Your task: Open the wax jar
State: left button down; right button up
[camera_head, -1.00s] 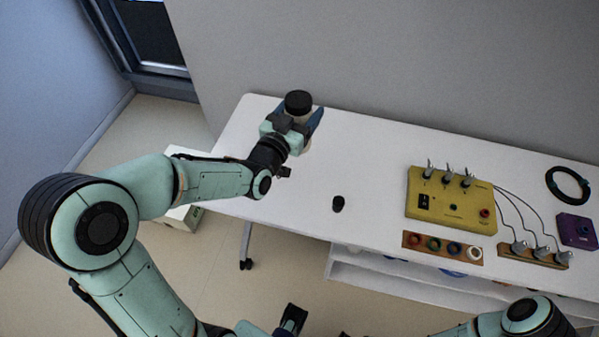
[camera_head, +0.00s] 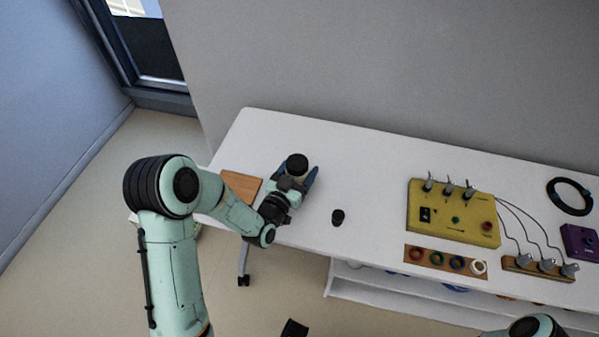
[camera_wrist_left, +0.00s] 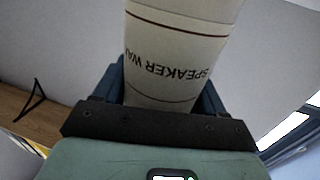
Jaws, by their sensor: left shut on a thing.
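The wax jar (camera_head: 298,175) is pale with a black lid (camera_head: 297,160) on top. My left gripper (camera_head: 296,178) is shut on the jar's body, with its blue fingers on either side, over the left part of the white table. In the left wrist view the pale jar (camera_wrist_left: 178,55) fills the middle between the fingers and bears the printed words "SPEAKER WA", upside down; its lid is out of that view. I cannot tell whether the jar touches the table. My right gripper is not recognisable in any view.
A wooden board (camera_head: 241,187) lies left of my left gripper. A small black object (camera_head: 338,217) stands on the white table (camera_head: 365,165). To the right are a yellow box (camera_head: 455,222), a strip of coloured rings (camera_head: 425,257), connectors, a black coil (camera_head: 570,195) and a purple box (camera_head: 578,240).

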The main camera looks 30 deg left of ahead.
pick_arm(q)
jog(key=shift+f, duration=0.55)
jog(key=shift+f, duration=0.1)
jog(key=shift+c, duration=2.4)
grip_release()
jog(key=shift+f+b, duration=0.2)
jog(key=shift+b, duration=0.15)
jog(key=o, duration=0.4)
jog(key=shift+r, duration=0.1)
